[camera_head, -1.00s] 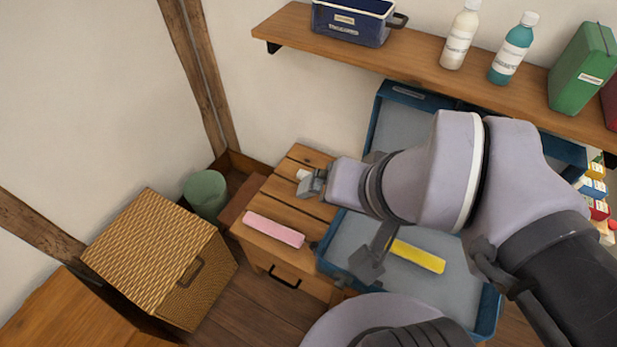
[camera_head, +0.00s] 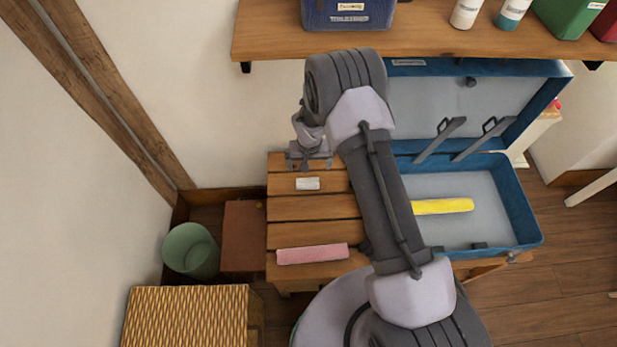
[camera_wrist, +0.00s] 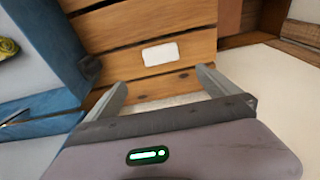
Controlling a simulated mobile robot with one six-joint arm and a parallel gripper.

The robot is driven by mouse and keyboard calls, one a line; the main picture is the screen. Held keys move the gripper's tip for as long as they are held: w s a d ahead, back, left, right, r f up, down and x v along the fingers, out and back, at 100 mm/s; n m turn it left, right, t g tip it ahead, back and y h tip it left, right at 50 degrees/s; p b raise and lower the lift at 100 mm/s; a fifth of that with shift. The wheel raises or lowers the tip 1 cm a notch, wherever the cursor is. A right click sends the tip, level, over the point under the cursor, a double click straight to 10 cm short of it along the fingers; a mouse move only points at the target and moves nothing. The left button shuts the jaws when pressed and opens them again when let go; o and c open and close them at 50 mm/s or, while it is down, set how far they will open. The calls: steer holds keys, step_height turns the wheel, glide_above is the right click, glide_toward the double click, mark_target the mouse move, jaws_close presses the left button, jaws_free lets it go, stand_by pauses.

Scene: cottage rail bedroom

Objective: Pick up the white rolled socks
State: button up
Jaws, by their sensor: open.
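The white rolled socks (camera_head: 307,184) appear as a small pale bundle on the slatted wooden table (camera_head: 285,208), near its back edge. In the wrist view the white bundle (camera_wrist: 160,54) lies on the slats, beyond and between the fingertips. My gripper (camera_head: 309,162) is above the back of the table, just behind the bundle in the head view. In the wrist view my gripper (camera_wrist: 160,80) has its fingers wide apart with nothing between them. The bundle is not touched.
A pink roll (camera_head: 312,254) lies at the table's front. An open blue suitcase (camera_head: 528,220) holds a yellow roll (camera_head: 442,206) on the right. A wooden shelf (camera_head: 420,38) hangs above. A green bin (camera_head: 190,248) and wicker box (camera_head: 185,318) stand left.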

steer(key=b, duration=0.3)
glide_toward(308, 181)
steer(key=f, duration=0.3)
steer(key=w+f, duration=0.1)
steer(key=f, duration=0.1)
steer(key=shift+w+d+f, duration=0.1)
steer(key=shift+w+d, duration=0.05)
steer(key=shift+d, duration=0.1)
steer(key=f+b, duration=0.1)
steer(key=f, duration=0.1)
steer(key=f+b, duration=0.1)
steer(key=f, duration=0.1)
steer(key=f+b, duration=0.1)
steer(key=shift+w+a+f, duration=0.2)
steer(key=shift+a+f, duration=0.1)
steer(key=shift+f, duration=0.1)
steer(key=shift+r, duration=0.2)
steer(key=c, duration=1.4)
steer(key=shift+r, duration=0.15)
